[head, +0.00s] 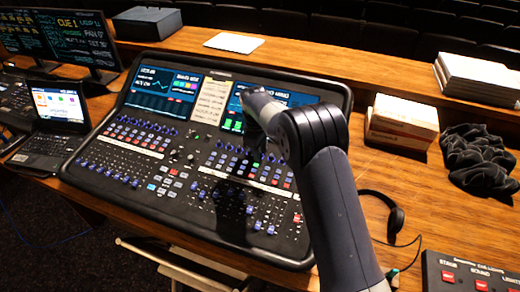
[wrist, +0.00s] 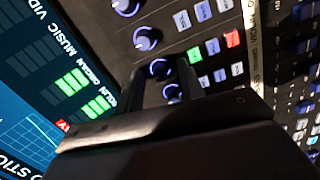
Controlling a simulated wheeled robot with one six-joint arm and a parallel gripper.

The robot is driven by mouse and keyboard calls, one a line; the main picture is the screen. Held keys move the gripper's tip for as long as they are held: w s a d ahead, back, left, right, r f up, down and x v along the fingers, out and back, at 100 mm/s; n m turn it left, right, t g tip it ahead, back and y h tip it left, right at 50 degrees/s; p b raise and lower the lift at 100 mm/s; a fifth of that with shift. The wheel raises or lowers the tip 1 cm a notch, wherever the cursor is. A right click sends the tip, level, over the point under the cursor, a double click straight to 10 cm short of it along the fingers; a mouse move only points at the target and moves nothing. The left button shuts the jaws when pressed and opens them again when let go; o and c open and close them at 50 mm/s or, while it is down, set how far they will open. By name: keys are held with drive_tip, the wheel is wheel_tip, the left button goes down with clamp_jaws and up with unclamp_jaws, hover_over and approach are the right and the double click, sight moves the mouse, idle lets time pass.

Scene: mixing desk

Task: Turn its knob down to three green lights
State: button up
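The mixing desk (head: 130,163) stands on a wooden table, with knobs below its screens. In the wrist view a column of blue-ringed knobs runs down the panel; one knob (wrist: 160,68) shows by the tips of my gripper (wrist: 163,82). The dark fingers stand apart, and I cannot tell whether they touch a knob. On the screen (wrist: 35,75), two groups of green lights (wrist: 72,82) show, one by the label ORGAN; I cannot count their segments surely. A red mark shows below them.
A laptop (head: 58,105) and monitors stand at the left. White-and-orange boxes (head: 402,122), a dark cloth (head: 475,158), headphones (head: 393,212) and a box with red buttons (head: 470,274) lie at the right. Papers (head: 233,42) lie behind the desk. Small buttons surround the knobs.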

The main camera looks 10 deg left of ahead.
wheel_tip(320, 180, up, 11)
drive_tip(key=b, duration=0.1)
drive_tip(key=shift+s+a+b, duration=0.3)
drive_tip(key=shift+a+b, duration=0.05)
drive_tip(key=shift+b, duration=0.05)
drive_tip(key=shift+f, duration=0.2)
drive_tip(key=f, duration=0.3)
drive_tip(key=f+p, duration=0.1)
drive_tip(key=f, duration=0.2)
drive_tip(key=f+p, duration=0.1)
drive_tip(key=f, duration=0.3)
drive_tip(key=shift+w+d+f, duration=0.1)
drive_tip(key=shift+w+d, duration=0.15)
drive_tip(key=shift+d, duration=0.15)
drive_tip(key=shift+f, duration=0.25)
